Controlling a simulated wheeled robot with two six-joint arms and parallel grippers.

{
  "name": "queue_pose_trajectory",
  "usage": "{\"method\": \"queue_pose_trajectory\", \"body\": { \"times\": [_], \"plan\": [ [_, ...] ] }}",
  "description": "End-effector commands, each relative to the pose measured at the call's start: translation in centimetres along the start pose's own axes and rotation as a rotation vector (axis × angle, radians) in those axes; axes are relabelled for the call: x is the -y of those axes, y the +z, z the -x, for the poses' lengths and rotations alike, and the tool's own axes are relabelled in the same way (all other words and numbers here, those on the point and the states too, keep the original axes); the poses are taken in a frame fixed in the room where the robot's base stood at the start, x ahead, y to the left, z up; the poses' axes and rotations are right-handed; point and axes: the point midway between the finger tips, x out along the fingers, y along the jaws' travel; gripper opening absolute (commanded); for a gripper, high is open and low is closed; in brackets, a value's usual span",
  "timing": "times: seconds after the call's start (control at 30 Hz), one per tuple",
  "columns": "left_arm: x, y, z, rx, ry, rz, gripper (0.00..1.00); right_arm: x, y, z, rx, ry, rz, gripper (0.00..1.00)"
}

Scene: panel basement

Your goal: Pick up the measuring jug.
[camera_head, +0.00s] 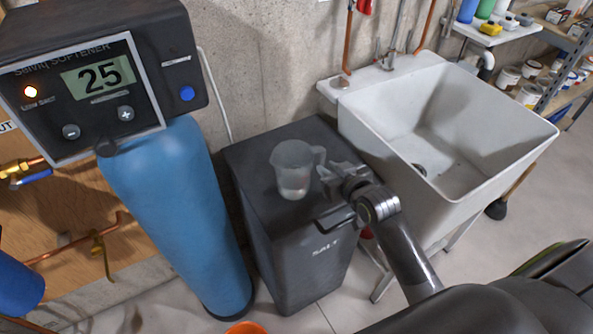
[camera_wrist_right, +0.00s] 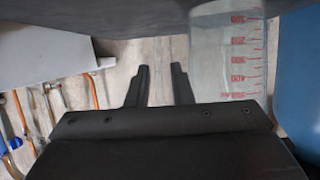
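The measuring jug (camera_head: 293,170) is clear, with a handle on its right side, and stands upright on the dark lid of the salt bin (camera_head: 250,165). In the right wrist view the jug (camera_wrist_right: 228,50) shows red scale marks and lies to the right of the fingers. My right gripper (camera_head: 327,178) is just right of the jug, close to its handle. Whether a finger touches the handle I cannot tell. My left gripper is not in view.
A white utility sink (camera_head: 440,130) stands right of the bin. A blue softener tank (camera_head: 175,210) with a control head (camera_head: 95,75) stands on the left. A concrete wall (camera_head: 265,60) is behind. Shelves with cans (camera_head: 530,95) are at the far right.

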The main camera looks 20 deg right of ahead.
Motion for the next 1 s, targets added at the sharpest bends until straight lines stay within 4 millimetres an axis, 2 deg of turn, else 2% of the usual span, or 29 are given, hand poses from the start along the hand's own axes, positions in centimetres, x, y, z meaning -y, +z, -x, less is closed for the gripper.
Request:
{"method": "queue_pose_trajectory", "body": {
  "times": [0.33,0.67,0.83,1.0],
  "plan": [
    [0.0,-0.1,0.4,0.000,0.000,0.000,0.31,-0.2,0.1,-4.1,0.001,0.000,-0.001,0.20],
    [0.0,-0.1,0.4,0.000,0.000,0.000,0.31,-0.2,0.2,-4.7,0.000,0.000,0.000,0.20],
    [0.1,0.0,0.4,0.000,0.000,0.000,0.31,-0.3,0.2,-4.7,0.001,0.000,0.000,0.01],
    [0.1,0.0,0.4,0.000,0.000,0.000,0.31,-0.3,0.2,-4.7,0.001,0.000,0.000,0.00]
  ]
}}
